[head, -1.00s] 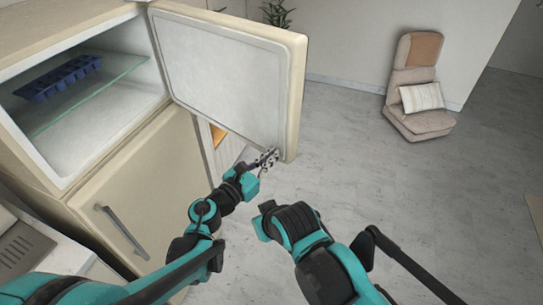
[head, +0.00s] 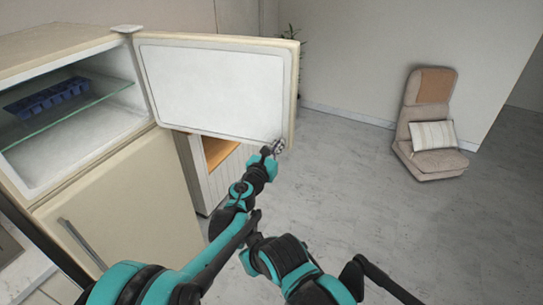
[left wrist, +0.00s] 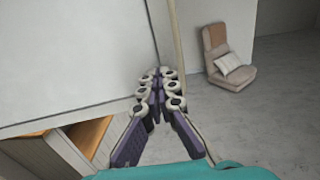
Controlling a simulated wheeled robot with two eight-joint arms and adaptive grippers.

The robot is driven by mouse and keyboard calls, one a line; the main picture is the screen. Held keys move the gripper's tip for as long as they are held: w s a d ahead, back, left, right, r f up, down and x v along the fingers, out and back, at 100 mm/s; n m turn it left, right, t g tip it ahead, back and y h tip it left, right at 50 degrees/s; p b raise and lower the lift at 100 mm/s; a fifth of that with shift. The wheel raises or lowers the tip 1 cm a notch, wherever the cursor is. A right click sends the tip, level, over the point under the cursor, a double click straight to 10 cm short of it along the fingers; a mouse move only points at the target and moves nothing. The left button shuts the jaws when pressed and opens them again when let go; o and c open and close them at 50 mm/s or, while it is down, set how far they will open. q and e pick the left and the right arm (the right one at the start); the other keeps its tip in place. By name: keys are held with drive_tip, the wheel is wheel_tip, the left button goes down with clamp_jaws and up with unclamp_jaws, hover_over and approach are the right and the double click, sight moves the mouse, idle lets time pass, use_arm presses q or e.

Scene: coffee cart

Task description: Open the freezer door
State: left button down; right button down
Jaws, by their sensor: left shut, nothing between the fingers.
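The freezer door (head: 215,90) stands wide open, swung out to the right of the cream fridge, its white inner panel facing me. My left gripper (head: 273,149) is shut and empty at the door's lower right corner. In the left wrist view the shut fingers (left wrist: 157,82) overlap the door's edge (left wrist: 165,40); I cannot tell whether they touch it. The open freezer compartment (head: 105,109) shows a glass shelf with a blue ice tray (head: 48,97) on it. My right arm is at the lower middle, its gripper not clearly visible.
The lower fridge door (head: 130,205) is closed, with a long handle (head: 82,248). A wooden-topped cabinet (head: 204,170) stands behind the freezer door. A beige chair (head: 430,125) with a cushion stands at the right. The grey floor between is clear.

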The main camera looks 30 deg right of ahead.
use_arm(q)
drive_tip(key=x, duration=0.6)
drive_tip(key=shift+w+d, duration=0.25)
drive_tip(key=shift+f, duration=0.1)
